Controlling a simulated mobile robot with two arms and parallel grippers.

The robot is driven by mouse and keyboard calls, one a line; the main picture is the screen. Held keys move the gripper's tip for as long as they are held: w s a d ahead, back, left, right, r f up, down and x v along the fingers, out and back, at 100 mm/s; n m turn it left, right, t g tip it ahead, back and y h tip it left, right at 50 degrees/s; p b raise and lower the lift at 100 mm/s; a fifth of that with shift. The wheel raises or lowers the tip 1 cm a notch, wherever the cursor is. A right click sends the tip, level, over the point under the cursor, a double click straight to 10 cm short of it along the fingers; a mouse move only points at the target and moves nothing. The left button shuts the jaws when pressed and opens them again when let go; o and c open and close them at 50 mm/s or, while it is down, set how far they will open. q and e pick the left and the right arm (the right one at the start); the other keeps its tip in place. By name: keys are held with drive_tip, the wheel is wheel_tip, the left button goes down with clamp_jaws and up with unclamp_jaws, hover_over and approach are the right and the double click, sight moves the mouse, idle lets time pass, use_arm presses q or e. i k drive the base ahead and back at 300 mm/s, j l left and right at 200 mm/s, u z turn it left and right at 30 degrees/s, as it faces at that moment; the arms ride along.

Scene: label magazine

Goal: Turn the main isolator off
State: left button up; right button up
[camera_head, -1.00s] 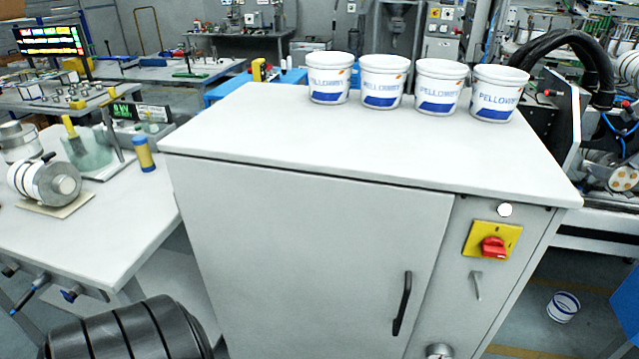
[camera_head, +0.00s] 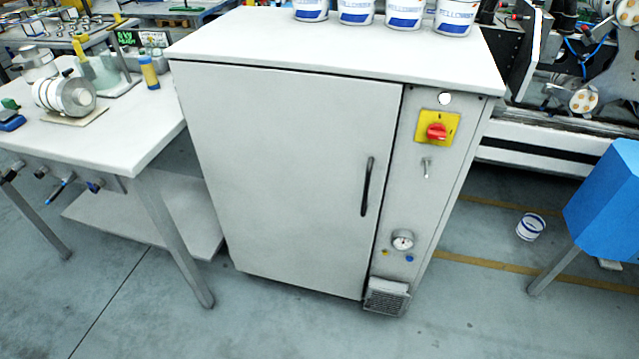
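The main isolator is a red rotary knob (camera_head: 436,132) on a yellow square plate (camera_head: 449,120). It sits on the upper right front panel of a grey cabinet (camera_head: 290,160). The knob's exact angle is hard to read from here. A small metal lever (camera_head: 426,167) is below the plate, and a white round lamp (camera_head: 445,98) is above it. Neither of my grippers shows in this view.
The cabinet door with a black handle (camera_head: 367,186) is shut. A gauge (camera_head: 402,240) and a vent (camera_head: 387,297) are lower on the panel. White tubs (camera_head: 405,12) stand on top. A workbench (camera_head: 120,130) is left, a blue box (camera_head: 610,195) right. The floor in front is clear.

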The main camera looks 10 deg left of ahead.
sight(437, 130)
drive_tip(key=k+l+u, duration=0.1)
drive_tip(key=k+l, duration=0.2)
drive_tip(key=k+l+u, duration=0.1)
drive_tip(key=k+l, duration=0.2)
drive_tip(key=k, duration=0.25)
drive_tip(key=i+l+u, duration=0.1)
drive_tip(key=i+l, duration=0.15)
drive_tip(key=i+l+u, duration=0.15)
drive_tip(key=l, duration=0.3)
drive_tip(key=i+l+u, duration=0.1)
drive_tip(key=i+l, duration=0.25)
drive_tip(key=i+l+u, duration=0.15)
drive_tip(key=l, duration=0.3)
drive_tip(key=i, duration=0.1)
